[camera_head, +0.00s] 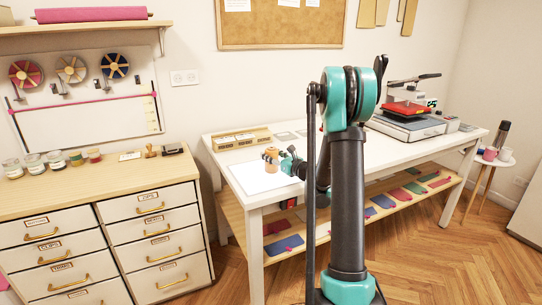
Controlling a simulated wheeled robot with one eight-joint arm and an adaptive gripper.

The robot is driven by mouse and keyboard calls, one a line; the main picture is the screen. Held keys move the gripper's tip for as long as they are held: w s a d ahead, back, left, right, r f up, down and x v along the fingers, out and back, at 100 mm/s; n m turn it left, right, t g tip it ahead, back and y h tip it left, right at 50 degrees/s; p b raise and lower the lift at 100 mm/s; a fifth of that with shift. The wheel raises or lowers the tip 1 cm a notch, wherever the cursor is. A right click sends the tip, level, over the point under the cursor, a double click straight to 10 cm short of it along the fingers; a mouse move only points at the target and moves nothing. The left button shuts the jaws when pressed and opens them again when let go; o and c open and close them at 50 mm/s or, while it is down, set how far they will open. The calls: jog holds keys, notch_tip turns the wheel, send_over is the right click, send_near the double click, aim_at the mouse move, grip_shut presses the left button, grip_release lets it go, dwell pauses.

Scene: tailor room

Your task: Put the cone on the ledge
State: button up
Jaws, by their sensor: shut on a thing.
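A small orange-brown object, which looks like the cone (271,158), is at the left end of the white table, over a pale sheet. My gripper (280,161) is at its right side, reaching in from the right, and is shut on it. The object looks roughly upright; I cannot tell whether its base touches the sheet. My arm hides part of the table behind it. A wooden ledge-like rack (241,138) runs along the back left of the table, just behind the cone. A wooden wall shelf (90,27) at upper left holds a pink roll.
The white table (345,149) has a heat press (408,115) at its right end and a lower shelf with coloured pieces. A drawer cabinet (110,175) with several jars stands at left. A small stool (488,165) with cups stands at far right.

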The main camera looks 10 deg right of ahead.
jog(key=o, duration=1.4)
jog(key=shift+f, duration=0.1)
